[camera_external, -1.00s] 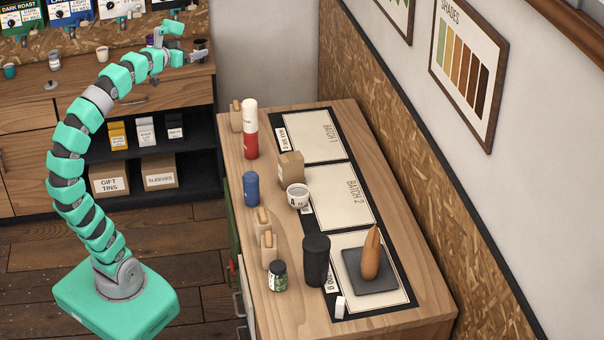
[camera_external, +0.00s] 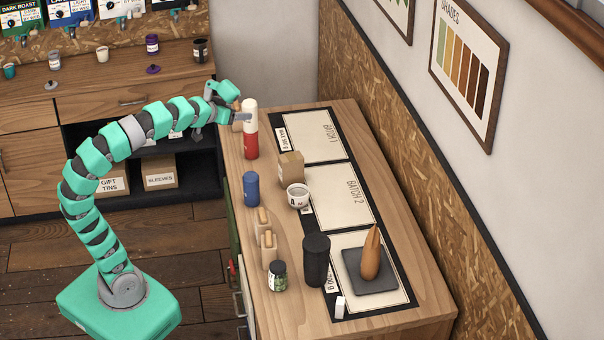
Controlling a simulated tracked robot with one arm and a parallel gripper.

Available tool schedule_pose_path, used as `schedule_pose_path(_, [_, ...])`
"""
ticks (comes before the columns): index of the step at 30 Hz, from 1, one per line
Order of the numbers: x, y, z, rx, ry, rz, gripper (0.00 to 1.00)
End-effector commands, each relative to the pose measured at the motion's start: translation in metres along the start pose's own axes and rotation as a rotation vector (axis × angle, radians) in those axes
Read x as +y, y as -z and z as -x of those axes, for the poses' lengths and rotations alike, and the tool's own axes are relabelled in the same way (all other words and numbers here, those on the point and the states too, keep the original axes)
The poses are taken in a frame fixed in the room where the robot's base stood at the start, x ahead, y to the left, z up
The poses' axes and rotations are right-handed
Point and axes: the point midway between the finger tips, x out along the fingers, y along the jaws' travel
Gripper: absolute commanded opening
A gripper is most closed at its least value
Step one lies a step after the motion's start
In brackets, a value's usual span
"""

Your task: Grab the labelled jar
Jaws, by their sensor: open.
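A small dark jar with a green and white label (camera_external: 278,277) stands upright near the front left edge of the wooden counter (camera_external: 310,325). My gripper (camera_external: 240,104) is open, high over the far left end of the counter, well away from this jar. In the picture it overlaps the red and white bottle (camera_external: 251,143); I cannot tell whether they touch. Nothing shows held between the fingers.
A blue can (camera_external: 251,189), wooden blocks (camera_external: 268,248), a black cylinder (camera_external: 315,262), a white cup (camera_external: 298,196) and a cardboard box (camera_external: 291,167) stand around the counter. A brown cone-shaped object (camera_external: 371,255) stands on a dark slab (camera_external: 355,283).

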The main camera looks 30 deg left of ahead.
Motion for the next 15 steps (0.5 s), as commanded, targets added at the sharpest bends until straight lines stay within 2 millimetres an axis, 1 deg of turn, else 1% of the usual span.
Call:
schedule_pose_path(1, [0.021,-0.027,-0.009,-0.026,-0.014,-0.012,0.72])
schedule_pose_path(2, [0.032,-0.039,-0.013,-0.038,-0.019,-0.014,0.72])
schedule_pose_path(3, [0.045,-0.056,-0.016,-0.052,-0.023,-0.019,0.72])
schedule_pose_path(5, [0.065,-0.08,-0.021,-0.074,-0.03,-0.024,0.72])
schedule_pose_path(6, [0.077,-0.097,-0.024,-0.087,-0.032,-0.03,0.72])
schedule_pose_path(8, [0.094,-0.123,-0.027,-0.106,-0.034,-0.037,0.72])
schedule_pose_path(9, [0.104,-0.14,-0.029,-0.116,-0.034,-0.043,0.72])
schedule_pose_path(11, [0.12,-0.164,-0.03,-0.129,-0.036,-0.05,0.72])
schedule_pose_path(12, [0.13,-0.18,-0.03,-0.134,-0.036,-0.057,0.72])
schedule_pose_path(14, [0.143,-0.204,-0.029,-0.141,-0.035,-0.064,0.72])
schedule_pose_path(15, [0.151,-0.22,-0.029,-0.143,-0.034,-0.071,0.72])
